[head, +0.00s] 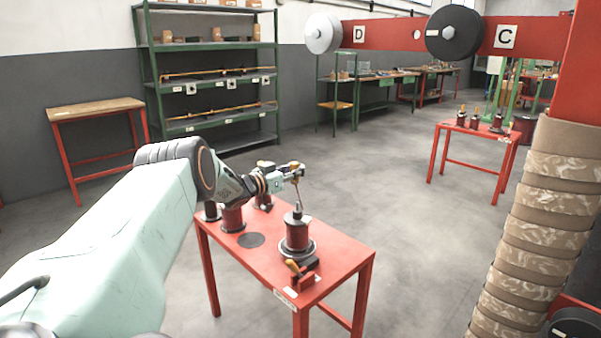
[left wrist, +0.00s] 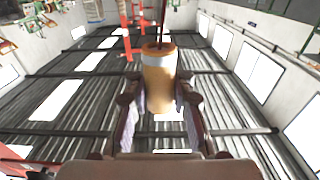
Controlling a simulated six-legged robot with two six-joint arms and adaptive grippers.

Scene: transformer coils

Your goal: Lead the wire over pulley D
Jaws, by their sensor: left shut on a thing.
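Pulley D (head: 323,34) is a pale grey-white wheel at the left end of the red overhead beam, with its D plate (head: 360,35) beside it. My left gripper (head: 297,173) is above the front red table, well below pulley D. In the left wrist view my left gripper (left wrist: 160,95) is shut on a tan cylindrical grip (left wrist: 159,80) with a pale band. A thin dark red wire (left wrist: 163,22) leaves the grip's end. In the head view a thin line runs between the gripper and a dark red spool (head: 297,236). No wire shows on pulley D. My right gripper is out of view.
The red table (head: 340,256) holds several dark red spools and a small red block with a tan-handled tool. Black pulley C (head: 454,33) hangs farther right on the beam (head: 390,35). A wrapped column (head: 530,220) stands at right. Open floor lies beyond the table.

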